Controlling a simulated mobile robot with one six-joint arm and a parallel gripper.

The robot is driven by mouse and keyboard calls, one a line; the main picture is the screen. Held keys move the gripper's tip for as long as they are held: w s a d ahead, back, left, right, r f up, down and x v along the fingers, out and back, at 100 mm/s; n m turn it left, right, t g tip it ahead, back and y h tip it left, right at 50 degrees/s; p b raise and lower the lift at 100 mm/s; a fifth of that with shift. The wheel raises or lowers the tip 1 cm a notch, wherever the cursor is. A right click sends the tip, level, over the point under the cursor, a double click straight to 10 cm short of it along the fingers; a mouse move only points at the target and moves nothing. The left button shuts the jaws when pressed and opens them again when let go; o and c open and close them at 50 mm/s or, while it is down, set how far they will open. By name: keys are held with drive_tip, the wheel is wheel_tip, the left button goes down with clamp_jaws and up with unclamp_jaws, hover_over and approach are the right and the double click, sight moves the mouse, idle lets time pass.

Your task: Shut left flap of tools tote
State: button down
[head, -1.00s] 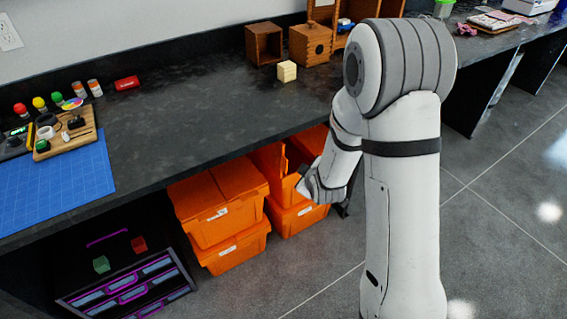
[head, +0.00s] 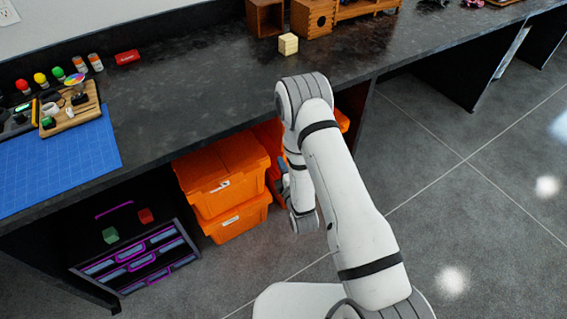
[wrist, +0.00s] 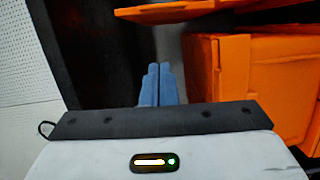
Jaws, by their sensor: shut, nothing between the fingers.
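Orange totes are stacked under the bench. The tote by my gripper is mostly hidden behind my arm in the head view; its orange side (wrist: 265,75) fills the right of the wrist view. An orange flap (wrist: 200,10) shows as a long thin panel across the top of the wrist view, apart from the tote side with a dark gap between. My gripper (wrist: 157,70) has its two blue fingers together and empty, left of the tote side and below the flap. In the head view my gripper (head: 283,165) is at the right totes. No label is readable.
A closed orange tote (head: 220,170) sits on another orange tote (head: 235,220) to the left. A black drawer unit (head: 140,255) stands further left. The dark bench top (head: 200,85) overhangs the totes. Grey floor (head: 440,200) at the right is open.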

drive_tip(key=w+d, duration=0.1)
drive_tip(key=w, duration=0.8)
drive_tip(key=shift+f, duration=0.2)
drive_tip(key=shift+s, duration=0.1)
drive_tip(key=shift+a, duration=0.15)
